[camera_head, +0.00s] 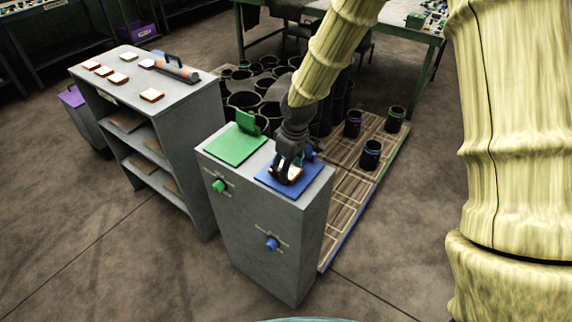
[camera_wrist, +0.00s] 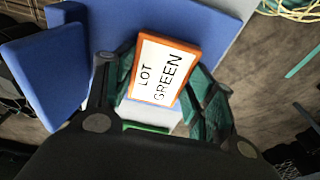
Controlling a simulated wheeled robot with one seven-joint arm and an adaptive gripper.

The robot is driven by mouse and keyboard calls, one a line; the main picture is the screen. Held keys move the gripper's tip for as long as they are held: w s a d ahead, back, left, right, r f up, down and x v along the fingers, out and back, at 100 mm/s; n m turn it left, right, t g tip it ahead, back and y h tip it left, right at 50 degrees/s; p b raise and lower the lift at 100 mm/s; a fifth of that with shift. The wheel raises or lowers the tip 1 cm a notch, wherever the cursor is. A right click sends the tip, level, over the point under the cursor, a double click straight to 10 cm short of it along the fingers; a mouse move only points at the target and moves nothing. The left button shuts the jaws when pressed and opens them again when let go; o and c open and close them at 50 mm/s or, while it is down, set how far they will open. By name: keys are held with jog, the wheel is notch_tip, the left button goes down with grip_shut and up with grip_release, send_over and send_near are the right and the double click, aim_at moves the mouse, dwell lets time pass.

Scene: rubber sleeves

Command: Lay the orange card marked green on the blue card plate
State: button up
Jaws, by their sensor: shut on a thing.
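The orange card (camera_wrist: 164,70) has a white face reading "LOT GREEN" in the wrist view. In the head view the card (camera_head: 290,174) shows at my gripper's fingertips, over the blue card plate (camera_head: 308,187). My gripper (camera_wrist: 160,88) is shut on the card, with a finger at each side of it. In the wrist view the blue plate (camera_wrist: 215,22) lies behind the card. I cannot tell whether the card touches the plate. My gripper (camera_head: 286,168) hides part of the plate in the head view.
A green plate (camera_head: 236,148) with an upright green back sits left of the blue one on the grey cabinet (camera_head: 262,240). A grey shelf unit (camera_head: 130,105) with several cards and a scanner-like tool (camera_head: 177,70) stands at left. Black pots (camera_head: 371,155) stand behind at right.

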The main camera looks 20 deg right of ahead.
aim_at(292, 172)
jog(key=shift+f, duration=0.3)
jog(key=o, duration=1)
notch_tip(292, 172, up, 12)
jog(key=s+d+b, duration=0.1)
jog(key=b, duration=0.1)
jog(key=shift+s, duration=0.25)
